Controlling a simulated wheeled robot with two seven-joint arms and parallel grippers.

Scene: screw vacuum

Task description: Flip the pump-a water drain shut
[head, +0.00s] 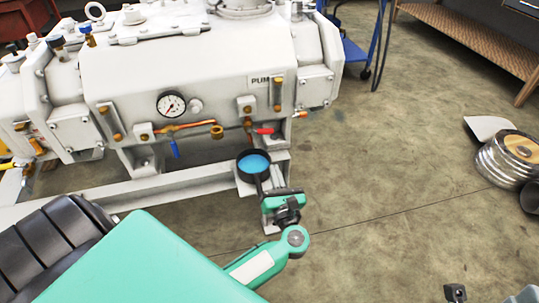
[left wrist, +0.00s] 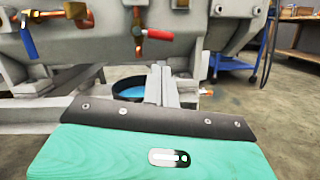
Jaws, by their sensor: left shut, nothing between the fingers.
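The white pump (head: 215,70) has a partly hidden label beginning "PUM" on its front. A small drain valve with a red handle (head: 264,130) sits at its lower right; the handle lies roughly level, pointing right. The red handle also shows in the left wrist view (left wrist: 159,34), beside a brass fitting. My left gripper (head: 262,185) is below and in front of it, apart from it. Its fingers (left wrist: 162,80) are together and empty, pointing toward the pump. Of my right arm, only a small dark part may show at the bottom right; its fingers cannot be made out.
A dark round pan of blue liquid (head: 253,163) stands beneath the valve, close to my left fingers. A blue-handled valve (head: 174,149) hangs down to the left, below a gauge (head: 171,104). The white base frame (head: 130,180) runs below.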

